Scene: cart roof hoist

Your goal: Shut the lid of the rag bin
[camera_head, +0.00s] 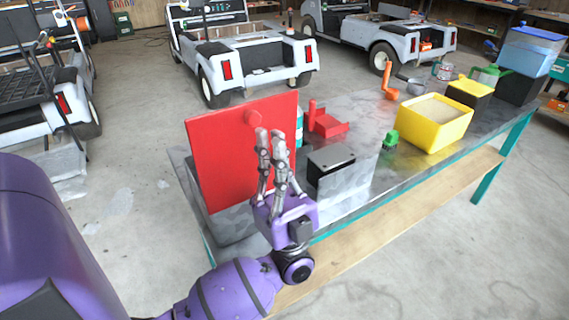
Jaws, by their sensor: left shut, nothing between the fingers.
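I cannot tell whether the fingertips touch the lid. My right gripper is out of view.
On the bench (368,178), a dark box with a grey top (331,160), a red item (328,123), a green item (390,140) and a yellow bin (434,122) stand to the right. White carts (243,60) are parked behind.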

